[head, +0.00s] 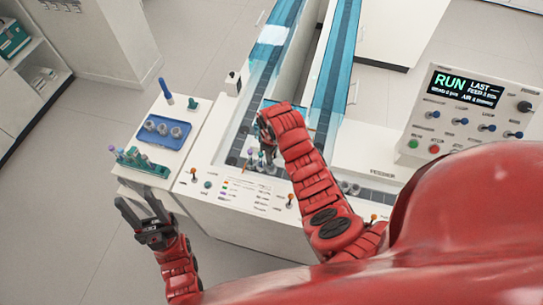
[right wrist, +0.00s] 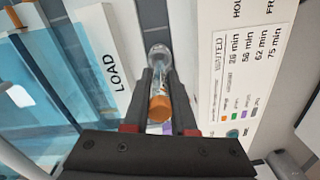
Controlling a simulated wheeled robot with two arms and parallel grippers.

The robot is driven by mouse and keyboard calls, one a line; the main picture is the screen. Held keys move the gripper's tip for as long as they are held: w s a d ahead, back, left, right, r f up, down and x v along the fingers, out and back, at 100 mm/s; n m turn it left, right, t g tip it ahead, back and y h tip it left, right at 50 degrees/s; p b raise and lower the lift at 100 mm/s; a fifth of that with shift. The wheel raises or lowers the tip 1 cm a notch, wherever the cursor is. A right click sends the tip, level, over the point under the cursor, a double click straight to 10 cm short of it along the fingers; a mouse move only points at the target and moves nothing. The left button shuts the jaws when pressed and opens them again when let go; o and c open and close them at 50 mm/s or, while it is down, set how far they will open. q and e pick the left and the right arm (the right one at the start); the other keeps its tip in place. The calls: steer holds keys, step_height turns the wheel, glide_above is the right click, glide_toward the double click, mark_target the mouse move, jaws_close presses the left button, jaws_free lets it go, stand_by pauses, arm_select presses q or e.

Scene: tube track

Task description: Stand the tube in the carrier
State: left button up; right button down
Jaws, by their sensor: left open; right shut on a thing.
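My right gripper (head: 265,136) is over the track. In the right wrist view its fingers (right wrist: 160,98) are shut on a clear tube with an orange cap (right wrist: 160,106). The cap faces the camera and the clear end points away, between and beyond the fingertips. Small grey round carriers (head: 262,166) sit on the track just below the right gripper, partly hidden by it; I cannot tell which lies under the tube. My left gripper (head: 138,214) is open and empty, in front of the side table, away from the track.
A blue tray (head: 181,143) with several grey round pieces and a green rack (head: 142,165) of tubes stand on the left side table. Blue clear covers (head: 335,75) run along the track. A RUN display panel (head: 465,88) stands at right. A LOAD label (right wrist: 116,72) shows near the tube.

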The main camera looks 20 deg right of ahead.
steer(key=shift+f, duration=0.15)
stand_by(0.3)
steer(key=shift+b, duration=0.4)
steer(key=shift+f, duration=0.2)
steer(key=shift+b, duration=0.35)
steer(key=shift+f, duration=0.15)
steer(key=shift+f+b, duration=0.5)
steer(key=shift+b, duration=0.1)
steer(key=shift+f, duration=0.2)
steer(key=shift+f+b, duration=0.3)
steer(key=shift+b, duration=0.25)
